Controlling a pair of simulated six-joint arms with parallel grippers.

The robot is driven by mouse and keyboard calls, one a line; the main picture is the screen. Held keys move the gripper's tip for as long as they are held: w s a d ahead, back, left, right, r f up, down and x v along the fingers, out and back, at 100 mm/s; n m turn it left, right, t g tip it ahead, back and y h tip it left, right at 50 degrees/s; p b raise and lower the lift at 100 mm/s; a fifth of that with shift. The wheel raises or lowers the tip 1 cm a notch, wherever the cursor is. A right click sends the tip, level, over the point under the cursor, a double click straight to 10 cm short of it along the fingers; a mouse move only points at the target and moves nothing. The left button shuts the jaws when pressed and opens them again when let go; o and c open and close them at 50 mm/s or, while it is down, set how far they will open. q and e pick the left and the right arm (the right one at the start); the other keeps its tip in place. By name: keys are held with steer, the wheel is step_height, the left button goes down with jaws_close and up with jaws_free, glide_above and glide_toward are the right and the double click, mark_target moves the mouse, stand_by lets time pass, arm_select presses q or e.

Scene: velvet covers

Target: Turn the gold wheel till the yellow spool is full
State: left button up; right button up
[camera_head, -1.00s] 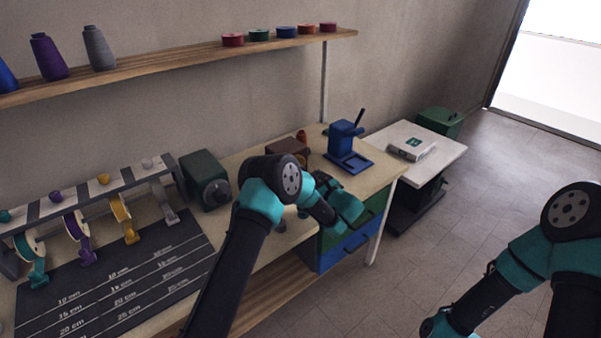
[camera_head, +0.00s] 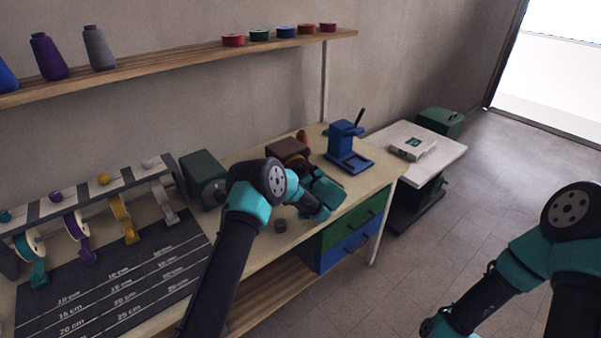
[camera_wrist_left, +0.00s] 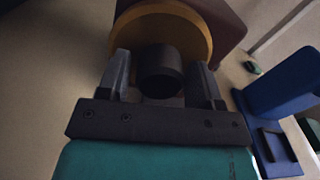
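The gold wheel (camera_wrist_left: 197,35) shows in the left wrist view as a gold disc on the front of a dark red-brown box (camera_wrist_left: 230,18). A black round knob (camera_wrist_left: 160,68) stands out from it. My left gripper (camera_wrist_left: 163,62) is open, one finger on each side of the knob, with narrow gaps showing.
A dark green machine (camera_head: 200,176) stands left of my left arm, and a blue press (camera_head: 346,147) right of the box. A small dark disc (camera_head: 280,225) lies near the bench's front edge. The marked dark mat (camera_head: 110,285) is clear.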

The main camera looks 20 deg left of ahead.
arm_select(q)
steer(key=c, duration=0.7)
steer(key=shift+o, duration=0.2)
steer(key=shift+m, duration=0.5)
steer(key=m, duration=0.9)
steer(key=shift+m, duration=0.4)
steer(key=m, duration=0.6)
steer(key=shift+f, duration=0.1)
steer(key=m, duration=0.7)
